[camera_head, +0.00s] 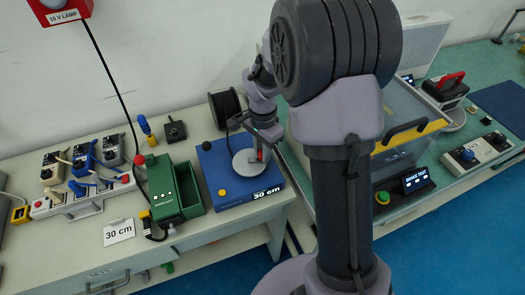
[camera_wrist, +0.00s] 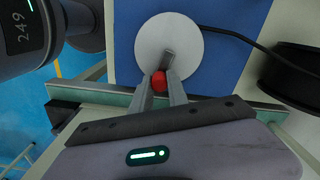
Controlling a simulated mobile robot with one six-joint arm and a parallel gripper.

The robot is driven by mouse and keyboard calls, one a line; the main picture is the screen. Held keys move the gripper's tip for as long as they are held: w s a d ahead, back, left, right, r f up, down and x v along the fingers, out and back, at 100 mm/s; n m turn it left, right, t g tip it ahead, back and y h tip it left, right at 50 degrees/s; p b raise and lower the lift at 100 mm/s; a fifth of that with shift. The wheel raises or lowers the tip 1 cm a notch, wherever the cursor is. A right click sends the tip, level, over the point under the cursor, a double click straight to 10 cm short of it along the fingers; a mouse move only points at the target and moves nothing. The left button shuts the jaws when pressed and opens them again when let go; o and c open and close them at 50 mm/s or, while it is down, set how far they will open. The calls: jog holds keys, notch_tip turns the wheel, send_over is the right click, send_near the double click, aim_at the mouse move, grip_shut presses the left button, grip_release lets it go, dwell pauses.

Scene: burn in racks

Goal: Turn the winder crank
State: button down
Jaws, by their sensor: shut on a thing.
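The winder is a blue box (camera_head: 212,172) labelled "30 cm" on the bench, with a round light-grey disc on top (camera_head: 243,165). The disc also shows in the wrist view (camera_wrist: 168,40). A grey crank arm (camera_wrist: 168,58) on the disc carries a red knob (camera_wrist: 159,80) near the disc's edge. My gripper (camera_wrist: 160,88) is shut on the red knob, one finger on each side. In the head view my gripper (camera_head: 261,150) is over the right part of the disc and hides part of it.
A black spool (camera_head: 225,108) stands behind the winder, with a black cable running to it. A green box (camera_head: 165,190) stands close at left. Several small testers (camera_head: 80,160) sit further left. A "30 cm" card (camera_head: 119,231) lies at the front. A clear-covered tester with a yellow-edged front (camera_head: 408,137) is at right.

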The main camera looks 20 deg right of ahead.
jog(key=c, duration=1.3)
grip_release()
notch_tip(320, 180, up, 17)
jog(key=p, duration=0.7)
jog(key=shift+r, duration=0.2)
jog(key=s+a+r+n+t+b, duration=0.1)
jog(key=s+a+r+n+t, duration=0.1)
jog(key=s, duration=0.5)
jog(key=s+a+r+n+t+y, duration=0.1)
jog(key=s+a+r+n+t, duration=0.1)
jog(key=s+a+n, duration=0.2)
jog(key=s+a+r+n+t+y+b, duration=0.1)
jog(key=s+a+r+n, duration=0.1)
jog(key=s, duration=0.8)
jog(key=shift+a+r+n+t+b, duration=0.3)
jog(key=shift+a+n+t, duration=0.1)
jog(key=shift+a+n, duration=0.4)
